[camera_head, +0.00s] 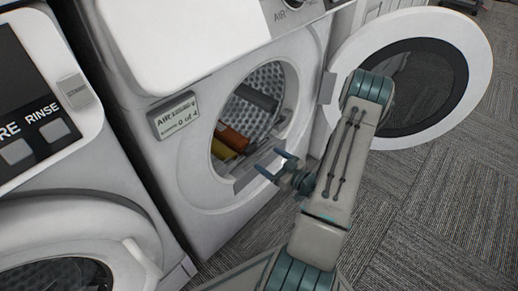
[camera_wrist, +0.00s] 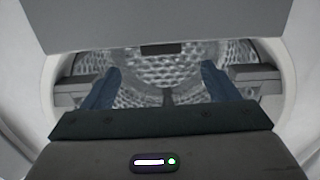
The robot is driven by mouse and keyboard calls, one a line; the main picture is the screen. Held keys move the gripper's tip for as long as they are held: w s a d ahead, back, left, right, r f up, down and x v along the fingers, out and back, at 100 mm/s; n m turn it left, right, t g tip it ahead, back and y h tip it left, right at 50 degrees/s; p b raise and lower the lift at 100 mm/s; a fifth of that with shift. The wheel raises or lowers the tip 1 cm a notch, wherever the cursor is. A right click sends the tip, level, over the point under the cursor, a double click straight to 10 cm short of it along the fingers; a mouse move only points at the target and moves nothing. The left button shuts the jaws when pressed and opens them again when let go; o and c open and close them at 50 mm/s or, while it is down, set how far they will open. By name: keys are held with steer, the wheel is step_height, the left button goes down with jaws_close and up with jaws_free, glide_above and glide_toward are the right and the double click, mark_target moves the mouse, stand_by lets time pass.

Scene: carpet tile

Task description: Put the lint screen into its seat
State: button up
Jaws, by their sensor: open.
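The open dryer (camera_head: 197,175) has a round door opening. A flat grey strip (camera_head: 246,180) runs along its lower lip, where the seat may be. My gripper (camera_head: 276,163) is open and empty just outside this lip, its two blue fingers apart and pointing at the opening. In the wrist view the fingers of my gripper (camera_wrist: 159,84) stand apart with the drum beyond. A wide grey plate (camera_wrist: 160,25) with a dark tab (camera_wrist: 160,49) at its edge crosses the top there. I cannot tell whether this plate is the lint screen or part of the lip.
Orange and yellow cloth (camera_head: 232,140) lies in the perforated drum (camera_head: 271,77). A dark grey bar (camera_head: 258,97) shows inside. The round door (camera_head: 480,60) hangs open to the right, beside my arm. Another machine (camera_head: 70,210) stands at left. Carpet (camera_head: 430,220) is clear at right.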

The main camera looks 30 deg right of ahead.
steer(key=shift+p+v, duration=0.4)
steer(key=shift+v, duration=1.7)
